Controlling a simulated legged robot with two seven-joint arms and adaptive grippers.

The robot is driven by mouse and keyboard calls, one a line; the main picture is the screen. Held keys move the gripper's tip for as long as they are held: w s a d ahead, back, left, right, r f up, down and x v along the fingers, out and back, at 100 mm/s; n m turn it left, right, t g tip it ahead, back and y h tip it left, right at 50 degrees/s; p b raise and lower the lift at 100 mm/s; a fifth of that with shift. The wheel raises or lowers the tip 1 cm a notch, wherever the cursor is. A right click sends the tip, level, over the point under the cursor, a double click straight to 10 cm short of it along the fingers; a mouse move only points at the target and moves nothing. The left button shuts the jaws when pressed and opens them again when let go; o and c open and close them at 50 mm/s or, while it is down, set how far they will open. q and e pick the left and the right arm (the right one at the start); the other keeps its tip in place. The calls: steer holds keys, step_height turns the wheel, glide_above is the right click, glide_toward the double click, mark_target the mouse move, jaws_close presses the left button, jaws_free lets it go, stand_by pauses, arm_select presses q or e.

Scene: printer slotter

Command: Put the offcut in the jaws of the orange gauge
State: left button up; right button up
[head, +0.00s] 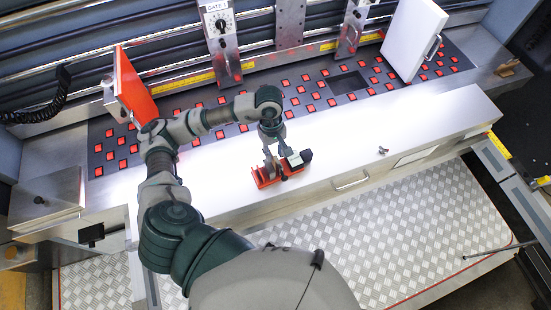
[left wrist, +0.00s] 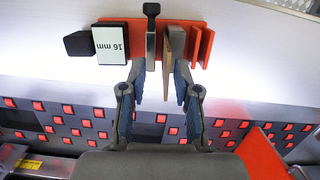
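The orange gauge (head: 262,182) lies on the white top near its front edge; it also shows at the top of the left wrist view (left wrist: 205,21). It has a "16 mm" label, a black knob and a grey metal jaw with a black handle. The brown offcut (left wrist: 174,42) stands on edge at the gauge, right of the grey jaw, with a gap between them. My left gripper (left wrist: 160,72) is at the gauge, its fingers apart on either side of the grey jaw and offcut. The right finger is close beside the offcut; I cannot tell whether they touch. My right gripper is not in view.
An orange plate (head: 136,84) stands upright at the left and a white panel (head: 412,38) at the right. Between them is a dark bed with red squares (head: 375,80). A small metal part (head: 383,150) lies right of the gauge. The white top (head: 425,110) is mostly clear.

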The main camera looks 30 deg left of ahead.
arm_select(q)
step_height(320, 180, up, 8)
steer(key=a+b, duration=0.1)
steer(key=shift+w+a, duration=0.15)
steer(key=shift+w, duration=0.2)
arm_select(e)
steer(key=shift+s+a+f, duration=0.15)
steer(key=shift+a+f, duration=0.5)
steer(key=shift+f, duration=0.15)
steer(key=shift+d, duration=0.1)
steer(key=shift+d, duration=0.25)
